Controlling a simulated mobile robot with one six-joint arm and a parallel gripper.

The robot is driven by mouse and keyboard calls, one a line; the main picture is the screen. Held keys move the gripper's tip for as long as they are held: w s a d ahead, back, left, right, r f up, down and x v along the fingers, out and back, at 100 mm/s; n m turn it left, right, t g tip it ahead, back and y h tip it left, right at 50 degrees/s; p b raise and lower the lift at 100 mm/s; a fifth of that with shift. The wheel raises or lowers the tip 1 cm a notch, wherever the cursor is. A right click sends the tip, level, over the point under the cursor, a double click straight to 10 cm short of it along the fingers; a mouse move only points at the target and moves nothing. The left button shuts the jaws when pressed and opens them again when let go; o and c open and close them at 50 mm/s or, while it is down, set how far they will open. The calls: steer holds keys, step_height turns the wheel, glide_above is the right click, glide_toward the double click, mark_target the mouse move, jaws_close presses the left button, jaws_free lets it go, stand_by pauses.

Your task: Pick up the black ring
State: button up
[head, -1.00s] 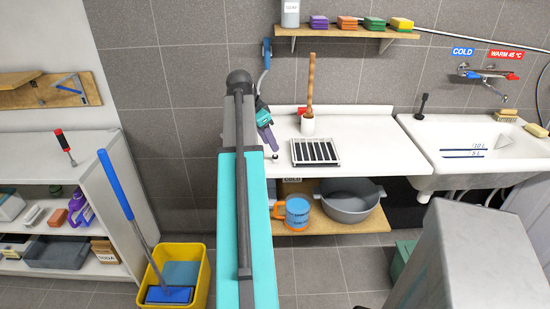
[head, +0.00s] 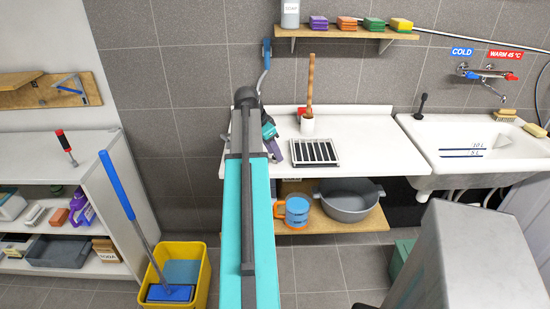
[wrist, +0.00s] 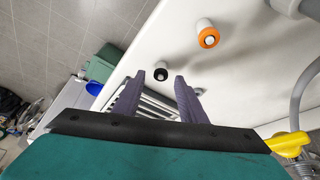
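A small black ring (wrist: 160,74) with a pale centre shows on the white surface in the wrist view. It appears between the open purple fingertips of my gripper (wrist: 160,77), but farther off; the gap is hard to judge. My gripper (head: 273,150) also shows in the head view, low over the left part of the white worktop (head: 375,135). There the ring cannot be made out, as my arm and gripper cover that spot. Nothing shows between my fingers.
An orange ring-shaped end on a white stub (wrist: 208,37) stands near the black ring. A slatted rack (head: 314,152) lies just right of my gripper. The worktop right of the rack is clear.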

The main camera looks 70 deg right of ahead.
steer(key=shift+c, duration=0.3)
jaws_close()
steer(key=shift+r, duration=0.15)
stand_by(0.3)
steer(key=shift+r+b, duration=0.5)
steer(key=shift+r, duration=1.05)
steer(key=s+a+b, duration=0.1)
steer(key=s+a, duration=0.2)
steer(key=a, duration=0.4)
steer(key=s+a+r+b, duration=0.1)
steer(key=s+a, duration=0.2)
steer(key=a, duration=0.5)
steer(key=shift+r, duration=0.3)
steer(key=shift+w, duration=0.1)
